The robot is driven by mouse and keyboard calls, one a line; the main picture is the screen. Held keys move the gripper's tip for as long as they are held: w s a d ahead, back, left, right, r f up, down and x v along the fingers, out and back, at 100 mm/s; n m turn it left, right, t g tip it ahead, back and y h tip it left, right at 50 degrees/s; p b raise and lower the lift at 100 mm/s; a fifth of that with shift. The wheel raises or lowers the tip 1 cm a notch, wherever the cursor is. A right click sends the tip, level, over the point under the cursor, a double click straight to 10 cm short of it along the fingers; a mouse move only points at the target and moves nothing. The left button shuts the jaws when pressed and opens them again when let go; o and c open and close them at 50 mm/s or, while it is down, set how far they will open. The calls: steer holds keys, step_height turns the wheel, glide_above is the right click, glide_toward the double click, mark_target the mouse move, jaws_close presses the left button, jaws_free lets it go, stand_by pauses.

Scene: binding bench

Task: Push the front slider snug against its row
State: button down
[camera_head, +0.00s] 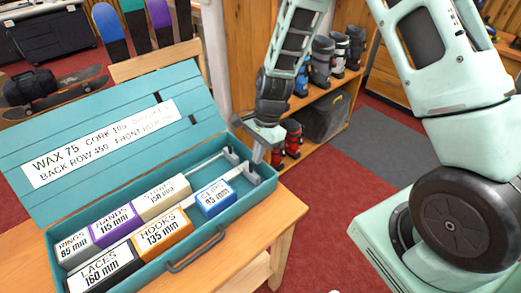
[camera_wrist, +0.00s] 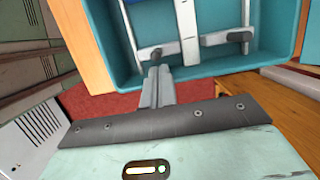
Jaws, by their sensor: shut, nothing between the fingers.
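The front slider (camera_head: 252,174), a grey plate with a dark knob, sits at the right end of the front row in the teal box. Bare floor shows between it and the blue CLIPS block (camera_head: 214,199), the last of that row after LACES (camera_head: 104,272) and HOOKS (camera_head: 163,232). My gripper (camera_head: 257,155) is shut and empty, pointing down at the box's right end, just beside this slider. In the wrist view the fingertips (camera_wrist: 156,70) are close to the slider's knob (camera_wrist: 151,53); I cannot tell if they touch.
The back slider (camera_head: 231,156) stands apart from the cream block (camera_head: 163,197) ending the back row of RINGS and BANDS. The teal box (camera_head: 213,246) has an open, lettered lid (camera_head: 98,138) and a front handle (camera_head: 196,250). It rests on a wooden bench (camera_head: 262,222). Shelves with boots stand behind.

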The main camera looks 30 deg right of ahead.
mark_target(229, 185)
steer(key=shift+b+x, duration=0.5)
steer(key=shift+x, duration=0.6)
steer(key=shift+s+a+r+p, duration=0.1)
steer(key=shift+s+a+p, duration=0.35)
steer(key=shift+a, duration=1.3)
steer(key=shift+s+a+p, duration=0.3)
steer(key=shift+s+a, duration=0.2)
steer(key=shift+a, duration=1.2)
steer(key=shift+s+a+p, duration=0.4)
steer(key=shift+s+a, duration=0.05)
steer(key=shift+a, duration=1.3)
steer(key=shift+w+d, duration=0.2)
steer(key=shift+d, duration=0.55)
steer(key=shift+r, duration=0.1)
step_height(229, 185, up, 11)
steer(key=p, duration=0.9)
steer(key=shift+p, duration=0.4)
